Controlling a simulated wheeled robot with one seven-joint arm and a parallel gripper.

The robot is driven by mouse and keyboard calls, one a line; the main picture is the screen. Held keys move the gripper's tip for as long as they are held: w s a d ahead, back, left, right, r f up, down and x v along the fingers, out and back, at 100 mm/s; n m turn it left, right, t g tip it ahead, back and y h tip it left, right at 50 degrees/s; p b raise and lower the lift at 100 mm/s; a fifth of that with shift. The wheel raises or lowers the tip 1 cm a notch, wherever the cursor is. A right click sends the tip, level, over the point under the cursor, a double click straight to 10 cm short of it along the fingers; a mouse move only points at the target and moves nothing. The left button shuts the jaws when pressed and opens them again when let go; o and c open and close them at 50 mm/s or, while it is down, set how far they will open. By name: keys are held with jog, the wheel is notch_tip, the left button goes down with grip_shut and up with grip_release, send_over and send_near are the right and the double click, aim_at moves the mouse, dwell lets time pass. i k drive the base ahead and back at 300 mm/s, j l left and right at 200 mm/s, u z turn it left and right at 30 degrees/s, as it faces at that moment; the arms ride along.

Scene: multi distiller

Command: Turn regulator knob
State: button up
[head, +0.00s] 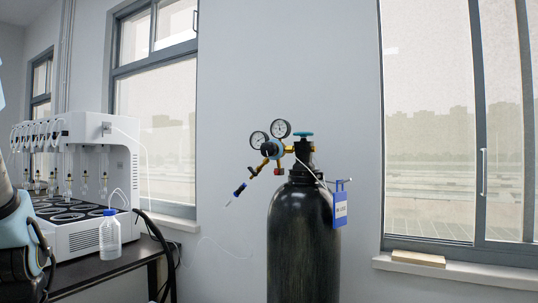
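A brass gas regulator (289,150) is mounted at the top of a tall black gas cylinder (302,235) in the middle of the head view. A teal handwheel (303,134) sits on top of the cylinder valve. My gripper is out of view; only part of my arm shows at the left edge, apart from the regulator.
A white multi-position distiller (119,153) stands on a dark table (125,262) at left, with a blue-capped bottle (110,238) near its front edge. A blue tag (340,209) hangs at the cylinder's right. Windows flank the grey wall; a wooden block (418,258) lies on the right sill.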

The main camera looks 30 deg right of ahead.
aim_at(268, 149)
jog(key=z, duration=1.05)
